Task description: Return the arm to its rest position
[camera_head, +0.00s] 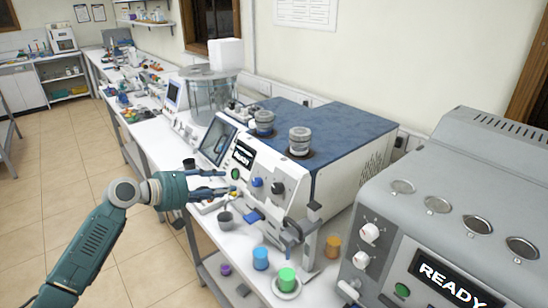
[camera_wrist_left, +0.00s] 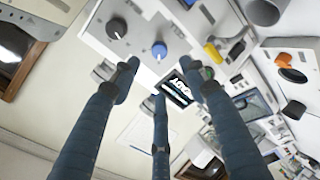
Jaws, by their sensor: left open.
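My left arm (camera_head: 95,240) comes in from the lower left of the head view, green and bent at a pale grey joint. My left gripper (camera_head: 226,182) is held out to the right, in front of the white testing machine (camera_head: 288,185) with its READY screen. Its fingers are spread and I see nothing between them. In the left wrist view the open gripper (camera_wrist_left: 160,72) shows dark fingers against the machine's panel with black and blue knobs. Whether the fingertips touch the panel I cannot tell. My right gripper is in neither view.
A grey cup (camera_head: 225,219) stands on the bench just below the gripper. Blue (camera_head: 261,258), green (camera_head: 287,279) and orange (camera_head: 333,246) containers stand nearer the front. A grey READY machine (camera_head: 450,200) fills the right. The tiled floor (camera_head: 50,180) at left is open.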

